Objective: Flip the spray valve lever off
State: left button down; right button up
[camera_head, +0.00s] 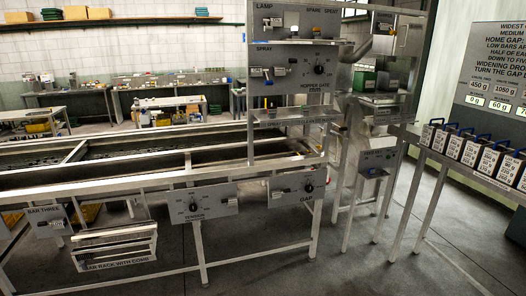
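A panel (300,52) stands at the upper middle, with SPRAY lettered on its left part. Below that word is a small pale valve fitting (256,71) with a small blue part (268,80) hanging at its right side. The blue part looks like the lever, but it is too small to tell its exact angle. A second pale fitting (280,71) sits just right of it. Neither of my grippers shows in this view.
A small shelf (285,114) juts out below the panel. A long metal roller frame (110,189) runs left. Weights (472,153) stand on a right-hand bench. Grey floor is clear in front.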

aim_at(268, 82)
jog(key=i+z, duration=0.2)
jog(key=i, duration=0.3)
jog(key=i+j+z, duration=0.2)
jog(key=i, duration=0.3)
jog(key=i+j+z, duration=0.2)
jog(key=i, duration=0.3)
jog(key=i+j+z, duration=0.2)
jog(key=i+j, duration=0.15)
jog(key=i, duration=0.15)
jog(key=i+j+z, duration=0.3)
jog(key=i, duration=0.05)
